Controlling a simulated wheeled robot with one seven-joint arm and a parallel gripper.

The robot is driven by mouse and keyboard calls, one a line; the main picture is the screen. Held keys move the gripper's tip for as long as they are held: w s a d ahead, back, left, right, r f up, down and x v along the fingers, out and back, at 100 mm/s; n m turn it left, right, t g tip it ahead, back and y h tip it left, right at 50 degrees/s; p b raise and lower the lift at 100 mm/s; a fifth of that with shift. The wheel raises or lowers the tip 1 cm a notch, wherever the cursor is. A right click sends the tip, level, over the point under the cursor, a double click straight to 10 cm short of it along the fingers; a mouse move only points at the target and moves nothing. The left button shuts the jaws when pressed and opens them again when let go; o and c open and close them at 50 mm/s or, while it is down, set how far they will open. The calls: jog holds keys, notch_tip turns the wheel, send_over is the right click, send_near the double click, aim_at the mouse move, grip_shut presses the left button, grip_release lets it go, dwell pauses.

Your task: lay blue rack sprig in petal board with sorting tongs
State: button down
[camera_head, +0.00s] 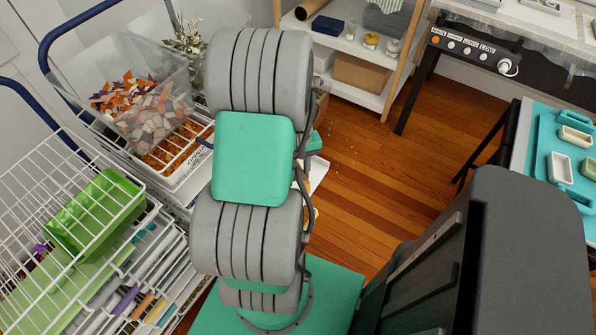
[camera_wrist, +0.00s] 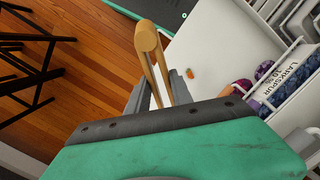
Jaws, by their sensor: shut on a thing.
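My gripper (camera_wrist: 160,90) is shut on the wooden sorting tongs (camera_wrist: 148,38) in the wrist view, their pale rounded end pointing up in the picture. The lower part of the tongs is hidden behind the dark edge of my gripper's body. Beside them is a white surface (camera_wrist: 208,45) with a small orange bit (camera_wrist: 189,73) on it. I cannot make out the blue rack sprig or the petal board in either view.
A bin labelled larkspur (camera_wrist: 290,75) holds purple and pink petals. A cart at left carries a clear bin of petals (camera_head: 150,100), wire baskets (camera_head: 60,170) and a green container (camera_head: 95,215). A teal tray (camera_head: 545,130) lies on the right table. Wooden floor (camera_head: 400,165) is clear between.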

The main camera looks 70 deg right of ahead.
notch_tip(320, 180, down, 9)
jog(key=b, duration=0.7)
jog(key=shift+b, duration=0.35)
jog(key=c, duration=1.5)
grip_release()
notch_tip(320, 180, up, 10)
jog(key=p, duration=0.8)
jog(key=shift+p, duration=0.3)
